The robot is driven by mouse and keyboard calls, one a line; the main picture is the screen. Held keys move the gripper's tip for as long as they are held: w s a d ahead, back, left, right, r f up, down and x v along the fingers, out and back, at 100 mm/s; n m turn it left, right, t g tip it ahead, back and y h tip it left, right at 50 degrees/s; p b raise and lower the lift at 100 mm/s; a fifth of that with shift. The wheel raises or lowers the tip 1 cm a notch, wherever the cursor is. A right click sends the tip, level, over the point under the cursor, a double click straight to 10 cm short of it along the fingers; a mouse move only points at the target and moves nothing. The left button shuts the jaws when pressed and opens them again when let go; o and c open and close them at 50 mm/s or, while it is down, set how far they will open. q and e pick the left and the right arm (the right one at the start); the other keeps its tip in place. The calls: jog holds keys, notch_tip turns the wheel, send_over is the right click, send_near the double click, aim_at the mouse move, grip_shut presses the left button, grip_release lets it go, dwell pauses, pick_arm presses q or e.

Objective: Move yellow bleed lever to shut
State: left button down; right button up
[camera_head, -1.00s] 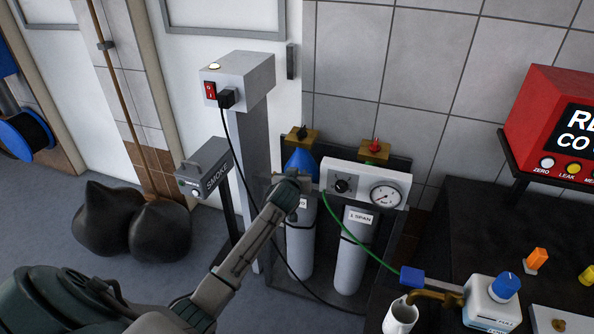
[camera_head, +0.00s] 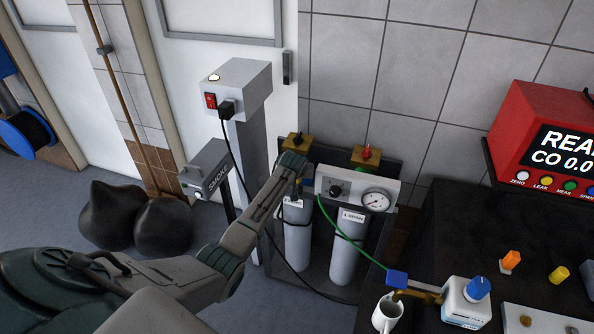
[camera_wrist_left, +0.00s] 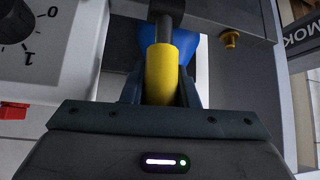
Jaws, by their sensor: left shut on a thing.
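The yellow bleed lever (camera_wrist_left: 163,78) is in the middle of the left wrist view. It looks like a yellow sleeve on a dark stem, between the fingers of my left gripper (camera_wrist_left: 162,92). The gripper is shut on it. In the head view my left gripper (camera_head: 292,166) is at the top of the left gas cylinder (camera_head: 297,243), and the lever is hidden there behind my arm. A blue part (camera_wrist_left: 186,55) shows behind the lever in the wrist view. My right gripper is not in view.
A white regulator panel with a knob and gauge (camera_head: 376,200) is close beside my gripper, above the right cylinder (camera_head: 348,250). A green hose and a black cable run nearby. A grey post (camera_head: 249,160) and smoke box (camera_head: 207,168) stand to the left.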

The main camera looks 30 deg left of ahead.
pick_arm(q)
jog(key=shift+w, duration=0.1)
dwell(0.5)
jog(key=c, duration=1.1)
grip_release()
jog(key=shift+w, duration=0.1)
jog(key=b+v, duration=0.1)
jog(key=v, duration=0.9)
jog(key=shift+r+b, duration=0.4)
jog(key=shift+r, duration=0.05)
